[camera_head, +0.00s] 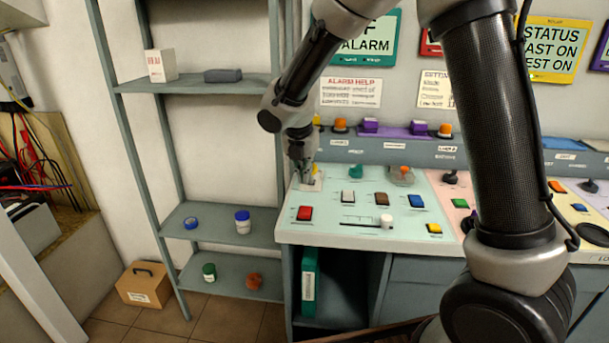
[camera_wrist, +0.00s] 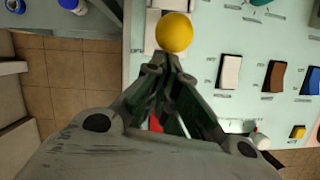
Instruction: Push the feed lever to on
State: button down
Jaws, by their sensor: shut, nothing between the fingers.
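A lever with a yellow ball knob (camera_wrist: 174,32) stands at the left end of the pale green console section; I cannot read a label that names it the feed lever. In the head view only a little of it shows beside my fingers, with its white base plate (camera_head: 312,185) below. My gripper (camera_head: 306,168) points down at this corner, shut and empty. In the wrist view my gripper's closed fingertips (camera_wrist: 164,66) appear right beside the knob. I cannot tell whether they touch it. My fingers partly hide the lever in the head view.
Nearby on the console (camera_head: 340,204) are a red button (camera_head: 305,213), white, brown and blue rockers, a white slider knob (camera_head: 386,221) and a yellow button (camera_head: 434,228). A grey shelf rack (camera_head: 192,87) stands left. A cardboard box (camera_head: 145,285) is on the floor.

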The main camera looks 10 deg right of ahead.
jog(key=w+g, duration=0.1)
jog(key=w+r+g, duration=0.1)
jog(key=w+d+r+g+y, duration=0.1)
jog(key=shift+w+g, duration=0.3)
jog(key=shift+w+d, duration=0.15)
jog(key=shift+w, duration=0.2)
jog(key=shift+w+d+r, duration=0.1)
jog(key=shift+w+r, duration=0.1)
jog(key=shift+w, duration=0.05)
jog(key=shift+w+d+r, duration=0.1)
jog(key=shift+w+d, duration=0.15)
jog(key=shift+w, duration=0.5)
jog(key=shift+w+d+r, duration=0.1)
jog(key=shift+w+d, duration=0.15)
jog(key=shift+w, duration=0.5)
notch_tip(320, 180, up, 7)
jog(key=shift+w+r, duration=0.15)
jog(key=shift+w, duration=0.1)
jog(key=shift+a, duration=0.1)
